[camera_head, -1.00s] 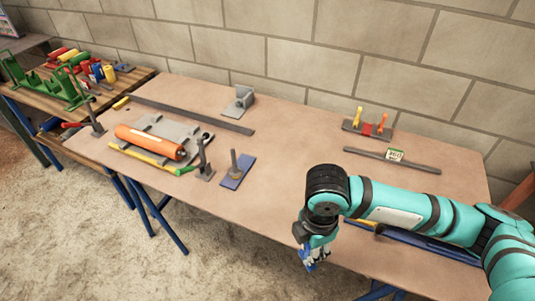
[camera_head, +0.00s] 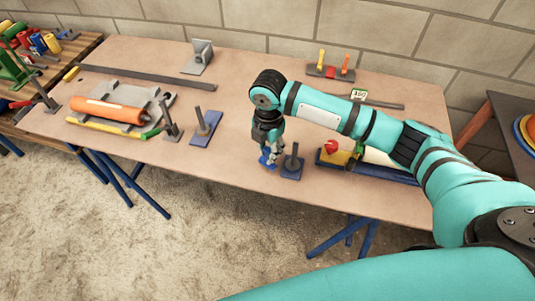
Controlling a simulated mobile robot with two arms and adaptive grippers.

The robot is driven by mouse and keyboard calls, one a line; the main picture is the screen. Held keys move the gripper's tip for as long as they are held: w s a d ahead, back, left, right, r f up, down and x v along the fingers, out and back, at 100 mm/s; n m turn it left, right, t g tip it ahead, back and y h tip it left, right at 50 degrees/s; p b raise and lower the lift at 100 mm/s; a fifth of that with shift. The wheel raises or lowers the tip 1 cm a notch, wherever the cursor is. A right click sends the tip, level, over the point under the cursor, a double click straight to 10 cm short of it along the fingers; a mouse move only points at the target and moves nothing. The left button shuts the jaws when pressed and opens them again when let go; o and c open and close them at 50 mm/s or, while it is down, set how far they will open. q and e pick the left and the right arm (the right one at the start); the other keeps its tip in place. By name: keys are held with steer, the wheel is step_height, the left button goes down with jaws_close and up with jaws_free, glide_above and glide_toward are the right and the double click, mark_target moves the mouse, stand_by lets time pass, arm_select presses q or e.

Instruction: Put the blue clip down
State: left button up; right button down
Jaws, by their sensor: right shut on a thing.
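My right gripper (camera_head: 268,158) points down over the front middle of the table (camera_head: 225,150), shut on the small blue clip (camera_head: 265,161). The clip is low, close to the tabletop near its front edge; I cannot tell whether it touches. The gripper's fingers hide part of it. Just right of the clip stands a dark post on a blue base (camera_head: 291,168). My left gripper is not in view.
Another post on a blue base (camera_head: 206,128) stands to the left, with an orange cylinder (camera_head: 107,109) on a grey plate beyond it. A blue bar with red and yellow parts (camera_head: 340,158) lies right. Bare tabletop lies between the left post and my gripper.

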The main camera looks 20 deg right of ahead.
steer(key=shift+w, duration=0.25)
steer(key=shift+f, duration=0.3)
step_height(320, 180, down, 2)
steer(key=shift+f+p, duration=0.1)
steer(key=shift+p, duration=0.2)
steer(key=shift+f, duration=0.4)
steer(key=shift+f, duration=0.15)
steer(key=c, duration=1.2)
jaws_free()
